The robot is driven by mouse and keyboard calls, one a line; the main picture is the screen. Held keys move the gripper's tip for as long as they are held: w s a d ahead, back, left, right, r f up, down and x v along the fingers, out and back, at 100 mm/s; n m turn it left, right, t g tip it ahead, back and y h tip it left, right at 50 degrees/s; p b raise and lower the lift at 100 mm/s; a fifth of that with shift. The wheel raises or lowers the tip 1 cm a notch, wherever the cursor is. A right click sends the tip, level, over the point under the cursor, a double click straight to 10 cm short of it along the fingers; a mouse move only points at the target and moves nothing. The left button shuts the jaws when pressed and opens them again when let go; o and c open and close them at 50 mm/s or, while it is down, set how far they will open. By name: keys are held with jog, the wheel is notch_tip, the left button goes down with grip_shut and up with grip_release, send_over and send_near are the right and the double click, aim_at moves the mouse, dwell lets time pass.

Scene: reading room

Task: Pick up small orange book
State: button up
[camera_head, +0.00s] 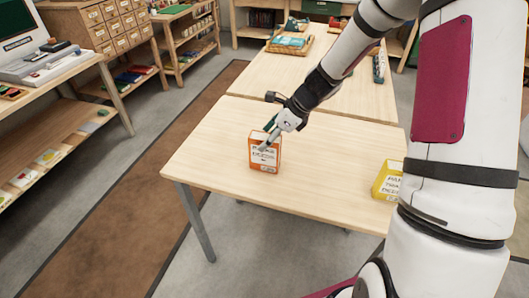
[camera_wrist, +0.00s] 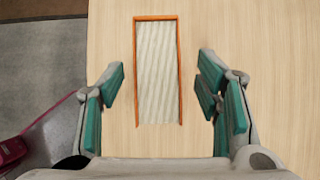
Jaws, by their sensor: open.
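The small orange book (camera_head: 264,155) stands upright on the light wooden table (camera_head: 210,155), with a white label on its front. In the wrist view I look down on the book (camera_wrist: 157,75), with its pale page edges inside an orange cover. My gripper (camera_head: 268,140) is above and partly in front of the book in the head view. In the wrist view my gripper (camera_wrist: 160,92) is open, with one green-padded finger on each side of the book. A gap shows between each finger and the book. Nothing is held.
A yellow book or box (camera_head: 386,181) stands at the table's right side, partly hidden by my arm. A second table behind holds a tray with blue items (camera_head: 290,42). Shelves and a desk (camera_head: 62,72) line the left. The table around the orange book is clear.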

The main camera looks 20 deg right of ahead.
jog(key=shift+x, duration=2.75)
jog(key=shift+s, duration=0.1)
grip_shut()
jog(key=shift+r, duration=0.2)
